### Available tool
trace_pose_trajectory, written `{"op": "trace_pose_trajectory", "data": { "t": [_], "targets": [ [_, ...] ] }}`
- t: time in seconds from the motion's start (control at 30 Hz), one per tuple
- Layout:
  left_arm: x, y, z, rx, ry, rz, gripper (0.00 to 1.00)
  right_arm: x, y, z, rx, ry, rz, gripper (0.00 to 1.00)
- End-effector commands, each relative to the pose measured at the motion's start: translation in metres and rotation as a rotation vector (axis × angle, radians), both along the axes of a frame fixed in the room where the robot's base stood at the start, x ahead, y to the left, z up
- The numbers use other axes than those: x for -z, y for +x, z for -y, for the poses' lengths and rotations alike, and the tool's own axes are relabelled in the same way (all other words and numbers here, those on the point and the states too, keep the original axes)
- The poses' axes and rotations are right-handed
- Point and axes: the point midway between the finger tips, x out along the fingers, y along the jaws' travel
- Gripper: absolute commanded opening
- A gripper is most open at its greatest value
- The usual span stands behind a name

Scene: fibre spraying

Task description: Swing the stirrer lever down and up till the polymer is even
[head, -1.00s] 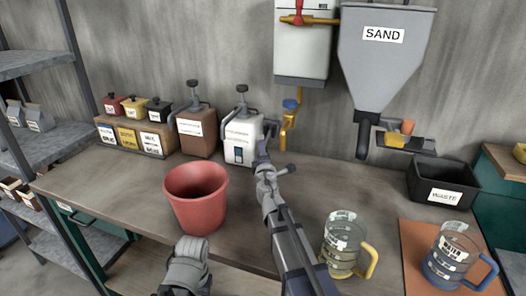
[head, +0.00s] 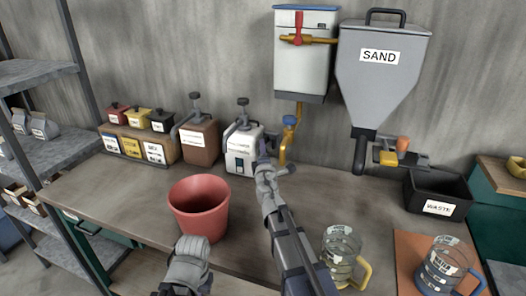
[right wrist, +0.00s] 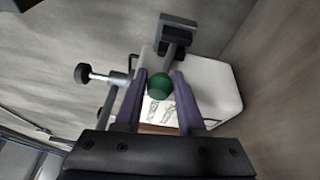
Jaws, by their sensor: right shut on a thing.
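The white polymer canister (head: 239,158) stands on the bench with a dark knob on top and a label on its front. In the right wrist view its pale body (right wrist: 215,92) lies behind the fingers. My right gripper (head: 263,150) is at the canister's right side. Its two purple fingers (right wrist: 158,88) are shut on the green ball knob (right wrist: 159,86), taken to be the stirrer lever's end. The lever's arm is mostly hidden. The polymer inside does not show. A grey part of my left arm shows low in the head view, but its fingers do not.
A red bucket (head: 198,208) stands left of my right arm. A brown canister (head: 198,139) is beside the white one. A yellow pipe with a blue valve (head: 290,121) is close right of the gripper. Two measuring jugs (head: 341,252) (head: 443,264) stand at the front right.

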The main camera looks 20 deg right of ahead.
Motion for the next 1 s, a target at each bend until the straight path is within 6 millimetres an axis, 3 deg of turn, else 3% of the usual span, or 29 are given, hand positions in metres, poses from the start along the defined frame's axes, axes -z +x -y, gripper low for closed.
{"op": "trace_pose_trajectory", "data": {
  "t": [0.1, 0.4, 0.97, 1.0],
  "targets": [
    [-0.014, 0.0, 0.0, 0.0, 0.0, 0.0, 0.0, -0.014, 0.003, 0.003, 0.003, -0.002, 0.0, 0.0],
    [-0.028, 0.0, 0.0, 0.0, 0.0, 0.0, 0.0, -0.028, 0.009, 0.007, 0.004, -0.006, -0.001, 0.0],
    [-0.031, 0.0, 0.0, 0.0, 0.0, 0.0, 0.0, -0.031, 0.012, 0.011, 0.01, -0.007, 0.0, 0.0],
    [-0.031, 0.0, 0.0, 0.0, 0.0, 0.0, 0.0, -0.031, 0.012, 0.011, 0.01, -0.007, 0.0, 0.44]
  ]
}}
